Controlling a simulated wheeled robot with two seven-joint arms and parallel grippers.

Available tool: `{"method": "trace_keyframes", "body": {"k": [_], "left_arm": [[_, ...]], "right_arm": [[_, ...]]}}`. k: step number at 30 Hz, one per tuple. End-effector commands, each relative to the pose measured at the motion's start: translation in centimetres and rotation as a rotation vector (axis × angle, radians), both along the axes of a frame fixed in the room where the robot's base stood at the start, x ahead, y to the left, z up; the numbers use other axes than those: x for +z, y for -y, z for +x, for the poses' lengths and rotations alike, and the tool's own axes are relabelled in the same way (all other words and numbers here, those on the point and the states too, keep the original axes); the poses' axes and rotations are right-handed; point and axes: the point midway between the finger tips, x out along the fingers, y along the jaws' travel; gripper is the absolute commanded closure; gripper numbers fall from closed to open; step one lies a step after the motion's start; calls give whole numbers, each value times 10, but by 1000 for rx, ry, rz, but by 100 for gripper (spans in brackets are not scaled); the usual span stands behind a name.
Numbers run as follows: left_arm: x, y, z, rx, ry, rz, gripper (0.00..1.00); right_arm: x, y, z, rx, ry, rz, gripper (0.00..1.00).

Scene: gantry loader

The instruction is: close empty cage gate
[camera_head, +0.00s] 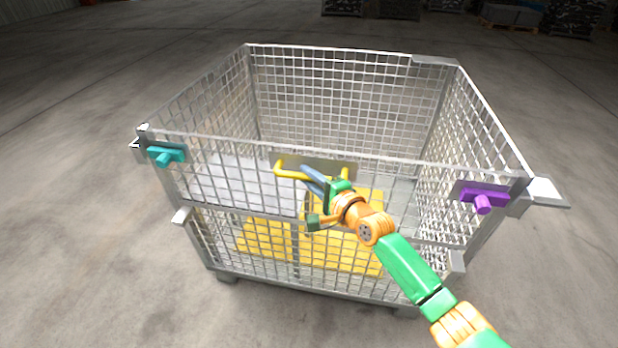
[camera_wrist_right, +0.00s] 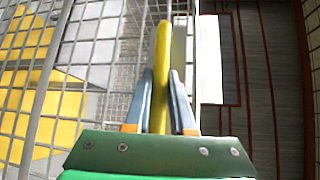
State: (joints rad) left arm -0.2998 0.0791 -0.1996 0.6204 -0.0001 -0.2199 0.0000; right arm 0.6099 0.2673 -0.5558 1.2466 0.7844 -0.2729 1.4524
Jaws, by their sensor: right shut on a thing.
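The wire-mesh cage (camera_head: 345,95) stands on the floor in front of me. Its front gate (camera_head: 230,180) is the upper front mesh panel and stands roughly upright between the corner posts; I cannot tell if it is flush with them. A yellow handle (camera_head: 288,174) sits at the middle of the gate's top edge. My right gripper (camera_head: 312,180) is shut on this handle, and the yellow bar (camera_wrist_right: 162,50) runs between its blue fingers (camera_wrist_right: 160,90) in the right wrist view. A teal latch (camera_head: 165,155) is at the gate's left end, a purple latch (camera_head: 484,199) at its right end. My left gripper is out of view.
Yellow patches (camera_head: 265,240) show through the mesh low in the cage. A grey bracket (camera_head: 548,192) sticks out at the front right corner. Concrete floor (camera_head: 70,230) around the cage is clear. Dark stacked loads (camera_head: 515,15) stand far back.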

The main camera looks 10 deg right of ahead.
Motion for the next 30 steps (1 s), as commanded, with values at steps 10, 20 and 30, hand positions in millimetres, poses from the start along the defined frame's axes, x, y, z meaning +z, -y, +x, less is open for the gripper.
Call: {"method": "trace_keyframes", "body": {"k": [10,20,30], "left_arm": [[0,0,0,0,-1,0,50],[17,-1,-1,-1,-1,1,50],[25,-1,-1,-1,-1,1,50]], "right_arm": [[4,1,1,-3,9,2,48],[10,15,-25,-3,6,1,48],[14,34,-60,-3,8,1,48]]}}
